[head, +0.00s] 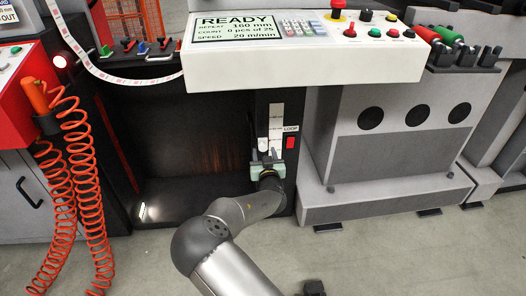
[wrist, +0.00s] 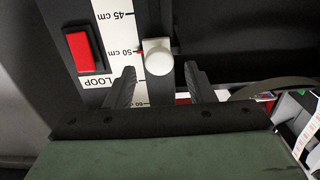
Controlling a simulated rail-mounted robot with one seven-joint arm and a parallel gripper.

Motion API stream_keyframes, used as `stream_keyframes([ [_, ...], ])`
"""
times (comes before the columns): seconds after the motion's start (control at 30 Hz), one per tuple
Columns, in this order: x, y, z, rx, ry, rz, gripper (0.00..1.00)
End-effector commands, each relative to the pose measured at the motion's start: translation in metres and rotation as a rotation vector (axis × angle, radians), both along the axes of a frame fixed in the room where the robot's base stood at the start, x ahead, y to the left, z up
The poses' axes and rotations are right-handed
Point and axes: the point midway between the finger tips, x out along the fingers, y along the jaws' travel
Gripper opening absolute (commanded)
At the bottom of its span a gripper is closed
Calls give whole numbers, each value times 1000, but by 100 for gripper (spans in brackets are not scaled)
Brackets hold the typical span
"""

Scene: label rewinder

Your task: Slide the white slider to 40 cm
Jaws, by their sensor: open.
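The white slider (wrist: 158,56) is a rounded knob on a dark vertical slot beside a white centimetre scale (wrist: 121,45). In the wrist view it sits level with the 50 cm mark, with the 45 cm mark farther up the picture. My gripper (wrist: 159,70) is open, its two dark fingers to the left and right of the slider, tips just short of or level with it; contact cannot be told. In the head view, my gripper (head: 267,158) is just below the small white slider (head: 263,144). The lower scale is partly hidden by a finger.
A red switch (wrist: 85,52) labelled LOOP is left of the scale in the wrist view and right of it in the head view (head: 290,142). The white control panel (head: 300,60) overhangs above. A dark open recess (head: 190,150) lies left of the scale.

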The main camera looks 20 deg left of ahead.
Motion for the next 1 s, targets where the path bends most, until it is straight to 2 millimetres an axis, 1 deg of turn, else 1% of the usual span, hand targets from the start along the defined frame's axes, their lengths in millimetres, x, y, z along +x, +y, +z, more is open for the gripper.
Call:
stream_keyframes([
  [0.03,9,4,-3,-1,-3,0,49],
  [0.1,19,9,-3,-1,-2,0,49],
  [0.23,31,15,-1,0,-1,0,49],
  [0.4,37,18,-1,-2,0,-1,49],
  [0.63,37,19,0,-1,0,-1,49],
  [0.67,37,19,0,-1,0,-1,41],
  [0.7,37,19,0,-1,0,-1,29],
  [0.77,37,19,0,-1,0,0,13],
  [0.8,37,19,0,-1,0,0,2],
  [0.83,37,19,0,-1,0,0,0],
  [1.0,35,15,-4,2,4,-3,0],
])
